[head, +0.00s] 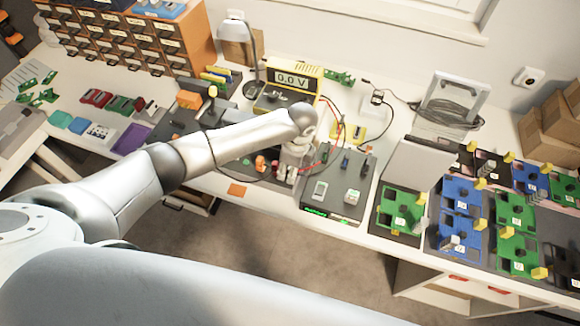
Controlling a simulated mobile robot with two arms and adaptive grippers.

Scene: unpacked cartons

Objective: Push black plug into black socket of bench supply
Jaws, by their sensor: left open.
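The yellow bench supply (313,83) stands at the back of the table, its display reading 0.0 V. My left arm reaches in front of it and hides part of its front, so I cannot make out the black socket. Red and black leads (338,128) run down its right side toward the table. I cannot pick out the black plug for sure. My left gripper (286,177) points down over the dark mat in front of the supply. It is small and partly hidden by my wrist, with its jaws open. My right gripper is not in view.
A lamp (254,52) stands left of the supply. A dark tray (338,205) with small parts lies right of my left gripper. An upright grey panel (408,165) and green and blue fixtures (461,193) fill the right side. A drawer cabinet (130,42) stands back left.

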